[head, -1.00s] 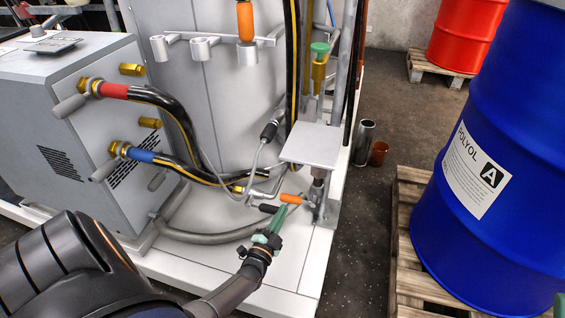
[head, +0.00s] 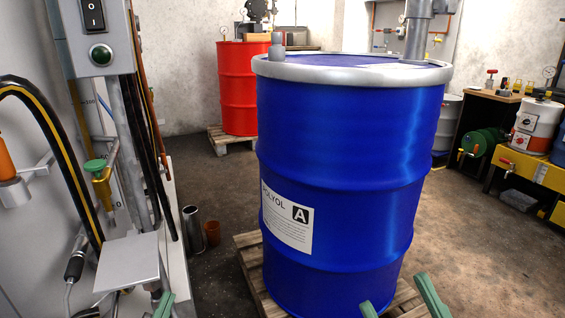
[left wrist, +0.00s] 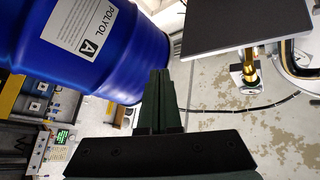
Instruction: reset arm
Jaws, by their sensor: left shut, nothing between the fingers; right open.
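My left gripper (head: 164,303) shows at the bottom edge of the head view, just right of and below a square grey plate (head: 128,262). Its green fingers are shut together with nothing between them, as the left wrist view (left wrist: 160,76) also shows. My right gripper (head: 394,290) is at the bottom edge in front of the blue drum (head: 345,150). Its two green fingers are spread apart and empty. Most of both arms is out of the head view.
The blue drum, labelled POLYOL A, stands on a wooden pallet (head: 250,262). A machine with hoses and a green-handled valve (head: 98,178) is at the left. A red drum (head: 238,90) is behind.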

